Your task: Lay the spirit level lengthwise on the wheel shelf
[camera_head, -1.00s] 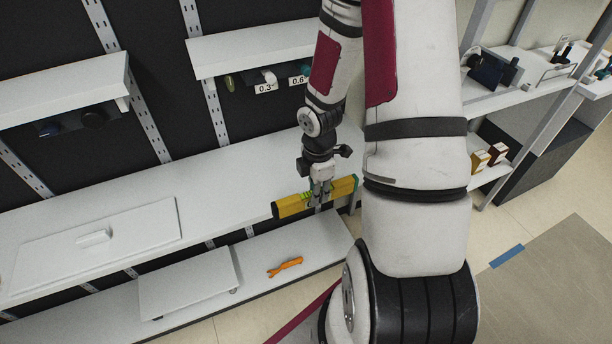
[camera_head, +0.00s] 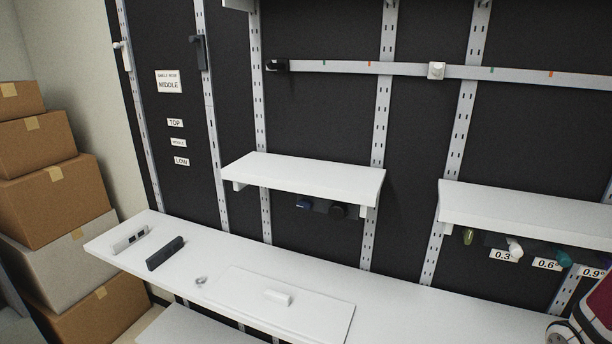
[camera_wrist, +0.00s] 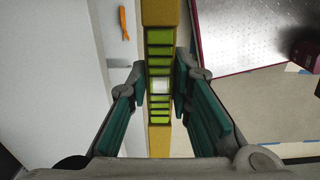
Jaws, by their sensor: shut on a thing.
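The spirit level (camera_wrist: 160,62) is a yellow bar with green ribs and a pale window in its middle. It runs up and down the wrist view between the fingers of my gripper (camera_wrist: 162,88), which is shut on it. The level's lower part is partly hidden by the gripper. Neither shows in the head view.
Another white shelf (camera_head: 525,207) with coloured knobs and number tags hangs at right. The long lower counter (camera_head: 420,305) holds a dark block (camera_head: 165,253), a pale device (camera_head: 130,239) and a flat panel (camera_head: 245,300). Cardboard boxes (camera_head: 55,205) stand at left. An orange tool (camera_wrist: 123,23) lies below.

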